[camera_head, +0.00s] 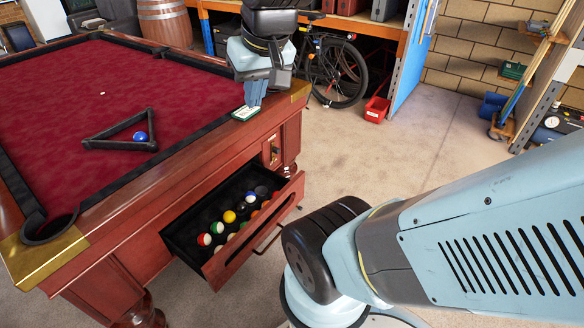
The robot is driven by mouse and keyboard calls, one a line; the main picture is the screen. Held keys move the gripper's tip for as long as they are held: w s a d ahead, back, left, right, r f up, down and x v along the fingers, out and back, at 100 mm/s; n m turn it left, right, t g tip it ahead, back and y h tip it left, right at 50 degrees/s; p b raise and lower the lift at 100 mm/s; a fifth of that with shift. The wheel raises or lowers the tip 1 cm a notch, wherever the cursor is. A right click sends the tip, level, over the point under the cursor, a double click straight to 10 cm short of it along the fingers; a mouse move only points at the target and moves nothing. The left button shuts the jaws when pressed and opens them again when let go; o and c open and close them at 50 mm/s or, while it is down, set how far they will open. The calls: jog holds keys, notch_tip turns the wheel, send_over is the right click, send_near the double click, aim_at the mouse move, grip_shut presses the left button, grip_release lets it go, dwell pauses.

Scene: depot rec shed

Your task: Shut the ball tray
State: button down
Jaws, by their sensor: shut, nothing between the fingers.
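The ball tray (284,209) is a dark-lined wooden drawer in the end of the red pool table (190,140). It stands pulled out, with several coloured balls (230,217) inside. A bar handle (268,243) shows on its front, partly hidden by my arm. My gripper (253,102) points down over the table's near rail, above and behind the open tray in the picture. Its fingers are shut and empty.
A black triangle rack (118,132) with a blue ball (140,136) lies on the red cloth. Bare concrete floor (370,150) is open right of the tray. A red bin (376,109), a bicycle (335,70) and shelving stand behind. My arm fills the lower right.

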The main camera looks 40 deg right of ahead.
jog(key=w+d+f+m+g+y, duration=0.1)
jog(key=w+d+f+m+y, duration=0.4)
jog(key=w+d+f+m, duration=0.5)
jog(key=w+d+f+m+g+y, duration=0.1)
jog(key=w+d+f+m+y, duration=0.35)
jog(key=f, duration=0.85)
jog(key=d+f+m+t+y, duration=0.2)
jog(key=d+f+m+t, duration=0.5)
jog(key=d+f, duration=0.75)
jog(key=m+t+h, duration=0.6)
jog(key=m+t, duration=0.1)
jog(key=m, duration=0.3)
send_near(302, 176)
jog(key=shift+n, duration=0.25)
jog(key=x, duration=0.6)
jog(key=shift+w, duration=0.45)
